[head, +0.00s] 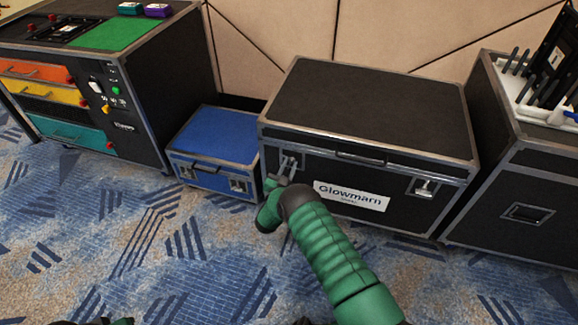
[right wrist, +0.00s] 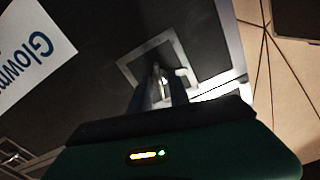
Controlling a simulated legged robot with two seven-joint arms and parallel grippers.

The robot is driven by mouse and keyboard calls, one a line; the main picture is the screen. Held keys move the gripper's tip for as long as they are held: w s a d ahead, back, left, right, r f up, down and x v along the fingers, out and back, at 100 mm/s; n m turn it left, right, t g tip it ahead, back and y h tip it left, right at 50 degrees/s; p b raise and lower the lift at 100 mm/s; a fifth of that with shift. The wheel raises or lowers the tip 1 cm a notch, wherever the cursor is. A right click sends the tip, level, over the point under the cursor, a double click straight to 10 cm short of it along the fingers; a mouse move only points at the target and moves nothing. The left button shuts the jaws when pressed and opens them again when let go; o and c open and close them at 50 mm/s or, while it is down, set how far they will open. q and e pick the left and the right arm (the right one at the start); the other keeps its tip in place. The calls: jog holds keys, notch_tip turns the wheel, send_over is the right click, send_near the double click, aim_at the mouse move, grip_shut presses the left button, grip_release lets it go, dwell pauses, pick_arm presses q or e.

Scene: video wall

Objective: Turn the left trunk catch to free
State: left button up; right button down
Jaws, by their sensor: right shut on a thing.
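The black trunk (head: 365,105) with a "Glowmarn" label (head: 350,196) stands in the middle of the head view, its lid down. Its left catch (head: 288,165) is on the front face, partly hidden by my right gripper (head: 280,178). In the right wrist view the catch (right wrist: 163,80) sits in a square metal plate, between the fingers of my right gripper (right wrist: 160,92), which is shut on it. The trunk's right catch (head: 423,188) is clear of my arm. My left gripper does not clearly show; only a small dark green part is at the bottom edge.
A small blue case (head: 215,137) stands close left of the trunk. A cabinet with coloured drawers (head: 75,95) is at the far left. Another black case (head: 525,205) with a tray of dark items stands at the right. Patterned carpet (head: 150,260) in front is free.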

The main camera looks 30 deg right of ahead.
jog(key=shift+s+a+f+n, duration=0.1)
jog(key=shift+f+n, duration=0.05)
jog(key=shift+n, duration=0.6)
jog(key=shift+f+n, duration=0.15)
jog(key=shift+n, duration=0.6)
jog(key=c, duration=1.6)
grip_release()
jog(key=shift+r, duration=0.1)
jog(key=shift+a+r, duration=0.1)
jog(key=p+v, duration=0.6)
jog(key=v, duration=1)
jog(key=shift+s+a, duration=0.2)
jog(key=shift+s, duration=0.05)
